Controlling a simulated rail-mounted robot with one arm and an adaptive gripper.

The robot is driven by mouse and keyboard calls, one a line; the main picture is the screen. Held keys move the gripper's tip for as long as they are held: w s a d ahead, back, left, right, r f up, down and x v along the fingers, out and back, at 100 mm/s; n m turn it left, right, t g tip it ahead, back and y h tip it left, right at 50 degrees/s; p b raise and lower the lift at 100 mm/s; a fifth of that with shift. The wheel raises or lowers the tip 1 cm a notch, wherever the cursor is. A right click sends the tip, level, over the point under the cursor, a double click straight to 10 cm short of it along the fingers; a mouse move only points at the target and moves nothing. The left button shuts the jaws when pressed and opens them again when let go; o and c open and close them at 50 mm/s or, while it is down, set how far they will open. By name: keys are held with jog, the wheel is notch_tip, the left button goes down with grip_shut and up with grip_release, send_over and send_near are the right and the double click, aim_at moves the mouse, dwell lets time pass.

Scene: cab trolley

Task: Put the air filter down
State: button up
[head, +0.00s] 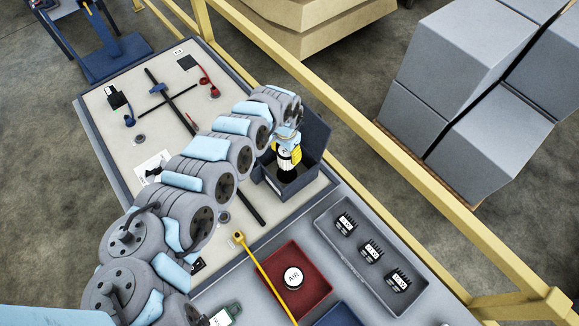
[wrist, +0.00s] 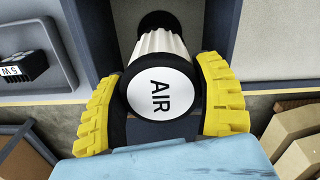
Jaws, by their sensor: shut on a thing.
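My gripper (head: 288,154) is shut on an air filter, with its yellow fingers on either side of it. In the wrist view the air filter (wrist: 160,92) shows a white round cap marked AIR, a black rim and pale pleats. In the head view the gripper points down into an open dark grey box (head: 271,180) with a raised lid. The filter's black lower end is inside or just above the box opening; I cannot tell whether it touches the floor. A second AIR-marked filter (head: 293,278) stands in a red tray (head: 318,284).
A grey tray (head: 334,231) with several black labelled blocks lies to the right of the red tray. A yellow rail (head: 350,112) runs behind the trolley. Grey boxes (head: 455,70) stand beyond it.

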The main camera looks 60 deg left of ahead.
aim_at(287, 164)
jog(key=shift+d+f+b, duration=0.1)
jog(key=shift+f+b, duration=0.5)
jog(key=shift+f, duration=3.25)
jog(key=shift+f, duration=0.1)
jog(key=o, duration=1.3)
jog(key=r+p, duration=0.1)
jog(key=r, duration=0.5)
jog(key=shift+a+r, duration=0.2)
jog(key=shift+d+r, duration=0.15)
jog(key=shift+r, duration=2.8)
